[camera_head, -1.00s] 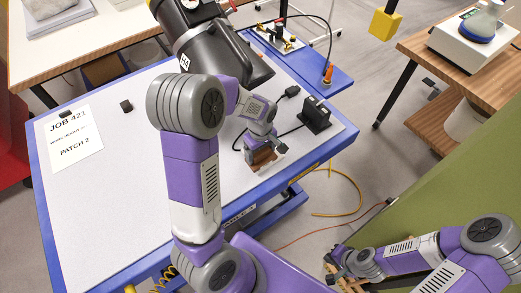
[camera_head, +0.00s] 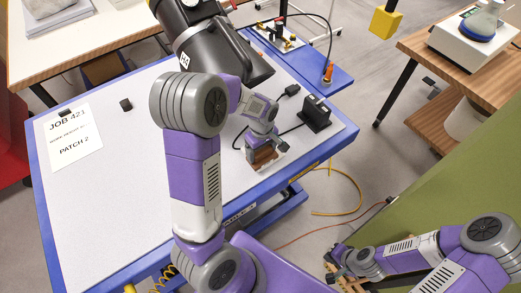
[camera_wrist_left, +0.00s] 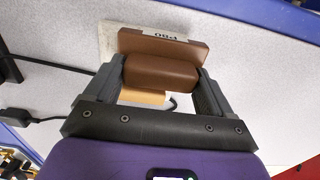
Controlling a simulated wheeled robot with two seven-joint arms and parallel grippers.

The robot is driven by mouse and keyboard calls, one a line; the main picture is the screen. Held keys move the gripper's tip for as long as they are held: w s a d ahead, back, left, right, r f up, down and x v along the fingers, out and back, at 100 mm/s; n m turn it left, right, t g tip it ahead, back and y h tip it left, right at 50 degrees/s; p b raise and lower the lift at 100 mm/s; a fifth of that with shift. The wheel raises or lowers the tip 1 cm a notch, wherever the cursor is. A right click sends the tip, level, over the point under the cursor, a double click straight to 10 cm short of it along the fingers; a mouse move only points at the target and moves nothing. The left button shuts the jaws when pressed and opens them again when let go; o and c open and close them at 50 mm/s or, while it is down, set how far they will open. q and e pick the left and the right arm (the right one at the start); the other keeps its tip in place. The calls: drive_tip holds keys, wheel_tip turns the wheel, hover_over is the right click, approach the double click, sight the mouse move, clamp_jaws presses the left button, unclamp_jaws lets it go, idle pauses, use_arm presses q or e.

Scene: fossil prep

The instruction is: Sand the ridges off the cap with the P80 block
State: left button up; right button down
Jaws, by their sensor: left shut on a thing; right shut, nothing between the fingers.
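My left gripper (camera_head: 261,150) is shut on the brown P80 block (camera_wrist_left: 160,73), low over the right part of the white worktable (camera_head: 130,215). In the head view the block (camera_head: 264,159) shows just below the fingers. In the left wrist view its label reads upside down beyond the fingers. A pale piece (camera_wrist_left: 106,42), possibly the cap, shows at the block's left edge, mostly hidden under it. A tan part (camera_wrist_left: 140,97) shows between the fingers. I cannot make out any ridges. My right gripper (camera_head: 338,272) is shut and empty at the lower right, away from the table.
A black nozzle marked H4 (camera_head: 222,52) hangs close behind my left gripper. A black holder (camera_head: 315,114) and a cable lie to its right. A job sheet (camera_head: 72,138) and a small dark cube (camera_head: 126,104) lie left.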

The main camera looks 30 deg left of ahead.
use_arm(q)
drive_tip(key=shift+w+d, duration=0.35)
drive_tip(key=shift+w, duration=0.5)
drive_tip(key=shift+w+d, duration=0.4)
drive_tip(key=shift+w, duration=0.5)
drive_tip(key=shift+w+d, duration=0.35)
drive_tip(key=shift+w, duration=0.5)
drive_tip(key=shift+s, duration=0.1)
drive_tip(key=shift+s+a, duration=0.4)
drive_tip(key=shift+s, duration=0.5)
drive_tip(key=shift+s+a, duration=0.4)
drive_tip(key=shift+s, duration=0.55)
drive_tip(key=shift+s+a, duration=0.4)
drive_tip(key=shift+s, duration=0.5)
drive_tip(key=shift+w, duration=0.15)
drive_tip(key=shift+w+d+p, duration=0.15)
drive_tip(key=shift+w+d, duration=0.25)
drive_tip(key=shift+w, duration=0.5)
drive_tip(key=shift+w+d+p, duration=0.15)
drive_tip(key=shift+w+d, duration=0.25)
drive_tip(key=shift+w, duration=0.5)
drive_tip(key=shift+w+d+p, duration=0.15)
drive_tip(key=shift+w+d, duration=0.25)
drive_tip(key=shift+w, duration=0.5)
drive_tip(key=shift+s+a, duration=0.4)
drive_tip(key=shift+s, duration=0.55)
drive_tip(key=shift+s+a, duration=0.4)
drive_tip(key=shift+s, duration=0.55)
drive_tip(key=shift+s+a, duration=0.4)
drive_tip(key=shift+s, duration=0.55)
